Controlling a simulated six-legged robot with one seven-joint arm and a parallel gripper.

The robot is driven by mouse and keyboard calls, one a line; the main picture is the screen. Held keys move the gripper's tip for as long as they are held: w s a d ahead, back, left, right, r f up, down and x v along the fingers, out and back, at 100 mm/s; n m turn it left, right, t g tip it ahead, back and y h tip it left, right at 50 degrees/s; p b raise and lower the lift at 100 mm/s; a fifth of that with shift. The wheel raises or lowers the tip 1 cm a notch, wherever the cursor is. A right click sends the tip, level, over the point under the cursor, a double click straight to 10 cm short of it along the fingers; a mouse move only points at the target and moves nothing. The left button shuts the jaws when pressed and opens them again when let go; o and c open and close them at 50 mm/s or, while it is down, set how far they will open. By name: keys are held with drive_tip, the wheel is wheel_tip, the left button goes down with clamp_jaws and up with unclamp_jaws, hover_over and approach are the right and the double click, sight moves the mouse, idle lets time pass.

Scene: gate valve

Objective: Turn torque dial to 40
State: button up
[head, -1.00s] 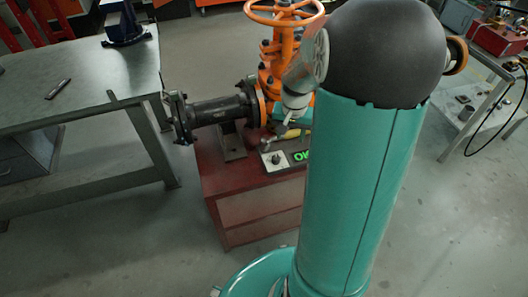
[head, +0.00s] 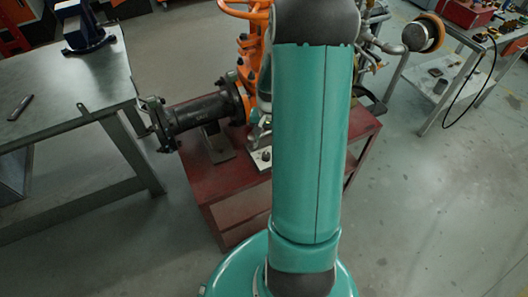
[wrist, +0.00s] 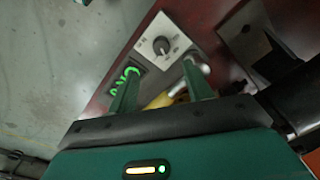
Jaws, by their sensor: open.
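The torque dial (wrist: 161,45) is a small black knob on a pale square plate with markings, which are too small to read. In the head view the dial (head: 266,155) sits on the red stand, left of my arm. A green lit display (wrist: 125,80) is beside the plate; its text is hard to read. My gripper (wrist: 160,67) is open, with its two green fingers apart and nothing held. In the wrist view the dial appears beyond the fingertips, between them and clear of both.
A yellow item (wrist: 158,101) and a metal fitting (wrist: 197,66) show near the fingers. The orange valve (head: 252,60) and black flanged pipe (head: 200,110) stand on the red stand (head: 235,192). A grey table (head: 75,90) is left; floor is clear in front.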

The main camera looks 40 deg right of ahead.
sight(267, 154)
wheel_tip(267, 154, down, 10)
drive_tip(key=shift+w+a+f, duration=0.1)
drive_tip(key=shift+w+a, duration=0.05)
drive_tip(key=shift+c, duration=0.4)
drive_tip(key=c, duration=0.9)
drive_tip(key=shift+n, duration=0.3)
drive_tip(key=n, duration=0.4)
drive_tip(key=shift+n, duration=2.2)
